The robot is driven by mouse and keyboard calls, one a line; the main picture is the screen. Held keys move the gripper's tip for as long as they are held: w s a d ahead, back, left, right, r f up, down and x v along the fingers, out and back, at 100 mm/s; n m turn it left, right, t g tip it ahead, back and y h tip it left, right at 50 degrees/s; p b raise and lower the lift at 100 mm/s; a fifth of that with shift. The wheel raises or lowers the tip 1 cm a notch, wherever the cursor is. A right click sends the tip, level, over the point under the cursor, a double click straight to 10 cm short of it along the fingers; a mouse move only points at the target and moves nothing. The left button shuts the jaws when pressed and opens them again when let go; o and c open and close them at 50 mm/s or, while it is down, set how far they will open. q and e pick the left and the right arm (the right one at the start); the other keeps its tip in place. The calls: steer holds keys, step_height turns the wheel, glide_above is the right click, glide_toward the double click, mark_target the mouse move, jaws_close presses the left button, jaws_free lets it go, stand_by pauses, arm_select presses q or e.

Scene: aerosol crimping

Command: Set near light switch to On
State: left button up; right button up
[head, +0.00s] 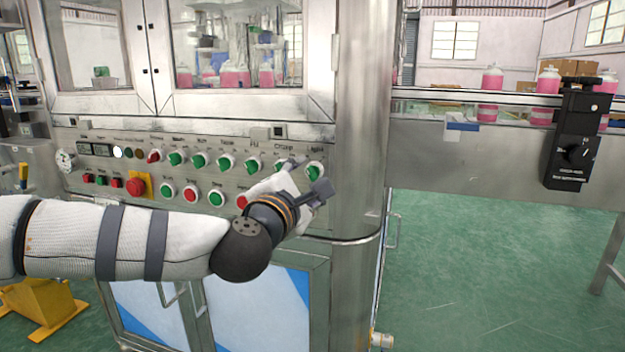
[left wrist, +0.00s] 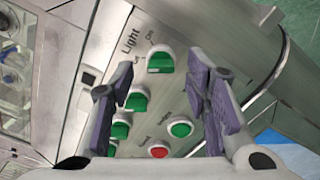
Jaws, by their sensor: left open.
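The light switch (head: 314,171) is a green rotary knob with a white ring at the right end of the panel's upper knob row. In the left wrist view the same light switch (left wrist: 160,60) sits below the printed word "Light", with position labels beside it. I cannot tell surely which label its grip bar points at. My left gripper (head: 309,176) is in front of the panel at this knob, its fingers spread. In the left wrist view the left gripper (left wrist: 155,88) is open and empty, the knob lying between and beyond its fingertips. My right gripper is not in view.
More green knobs (head: 225,162) line the same row, with push buttons (head: 191,194) below. A red emergency button (head: 135,186) on yellow is at the left. A rounded steel post (head: 360,130) stands just right of the switch. A conveyor (head: 460,105) carries pink bottles.

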mark_target(312, 173)
arm_select(q)
steer(key=shift+x, duration=1.4)
steer(key=shift+c, duration=0.5)
jaws_close()
